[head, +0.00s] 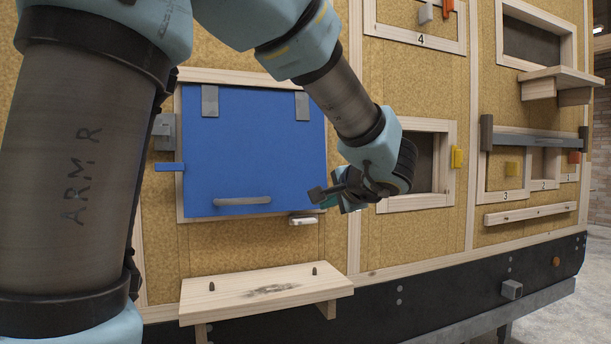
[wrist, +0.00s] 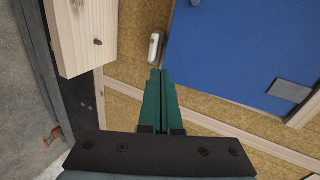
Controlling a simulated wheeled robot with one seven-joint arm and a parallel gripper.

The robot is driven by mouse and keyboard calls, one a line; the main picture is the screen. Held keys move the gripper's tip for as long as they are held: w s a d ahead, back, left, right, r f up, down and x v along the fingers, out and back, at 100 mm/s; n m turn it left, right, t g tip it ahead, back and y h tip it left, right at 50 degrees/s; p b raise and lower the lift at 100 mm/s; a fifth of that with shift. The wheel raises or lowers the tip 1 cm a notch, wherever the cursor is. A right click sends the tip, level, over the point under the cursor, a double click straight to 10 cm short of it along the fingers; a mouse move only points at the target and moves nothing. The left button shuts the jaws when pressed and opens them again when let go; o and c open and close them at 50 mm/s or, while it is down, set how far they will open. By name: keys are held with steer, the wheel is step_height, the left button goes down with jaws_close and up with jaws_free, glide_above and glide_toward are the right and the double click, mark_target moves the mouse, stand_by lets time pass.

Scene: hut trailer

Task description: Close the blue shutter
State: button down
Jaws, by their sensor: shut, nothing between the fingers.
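The blue shutter (head: 250,150) hangs from two grey hinges along its top edge and covers its wooden frame in the head view. It looks flat or nearly flat against the frame; a small gap cannot be ruled out. A grey bar handle (head: 242,201) runs along its lower part. A small blue tab (head: 168,167) sticks out at its left edge. My gripper (head: 318,196) is shut and empty, near the shutter's lower right corner. In the wrist view the shutter (wrist: 240,50) fills the upper right, and my shut fingertips (wrist: 160,74) point toward a small white piece.
The small white piece (head: 303,219) sits on the wall below the shutter's lower right corner. A wooden shelf (head: 265,295) with two pegs juts out below. A grey block (head: 165,131) is left of the shutter. An open framed window (head: 420,202) lies behind my wrist.

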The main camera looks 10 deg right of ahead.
steer(key=s+r+m+p, duration=0.1)
steer(key=p, duration=0.5)
glide_toward(298, 205)
steer(key=f+x, duration=0.1)
steer(key=x, duration=0.5)
steer(key=shift+w+d+f, duration=0.2)
steer(key=shift+f, duration=0.1)
steer(key=w+b, duration=0.1)
steer(key=b, duration=0.3)
steer(key=w+f+t+b, duration=0.1)
steer(key=w+b, duration=0.1)
steer(key=b, duration=0.2)
steer(key=shift+w+a+f+b, duration=0.1)
steer(key=shift+a+f+b, duration=0.1)
steer(key=shift+b, duration=0.2)
steer(key=shift+w+r+b, duration=0.2)
steer(key=shift+w+b, duration=0.1)
steer(key=shift+b, duration=0.6)
steer(key=shift+w+a+r+b, duration=0.15)
steer(key=shift+r+b, duration=0.15)
steer(key=shift+r, duration=0.05)
steer(key=shift+r, duration=0.1)
